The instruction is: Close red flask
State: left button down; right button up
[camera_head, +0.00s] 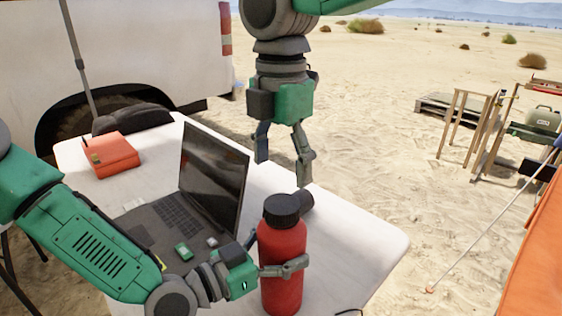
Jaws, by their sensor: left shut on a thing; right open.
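The red flask (281,258) stands upright at the front of the white table, with a black cap (282,209) sitting on its top. Whether the cap is screwed tight cannot be told. My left gripper (284,268) comes in from the left and is shut around the flask's middle. My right gripper (283,160) hangs pointing down above the table, up from the flask and behind it. Its fingers are spread open with nothing between them, apart from the cap.
An open laptop (213,178) stands left of the flask on the white table (365,245). A dark cylindrical item (306,202) lies just behind the cap. An orange-red box (110,155) sits at the table's far left. The table's right end is mostly clear.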

aim_at(279, 203)
jog(key=shift+f, duration=4.05)
jog(key=shift+c, duration=0.4)
jog(key=c, duration=1.1)
jog(key=m, duration=0.5)
jog(key=shift+c, duration=0.3)
jog(key=m, duration=0.2)
jog(key=shift+m, duration=0.3)
jog(key=m, duration=0.5)
jog(key=shift+a, duration=0.1)
jog(key=m, duration=0.3)
jog(key=shift+a+m, duration=0.1)
jog(key=shift+m, duration=0.2)
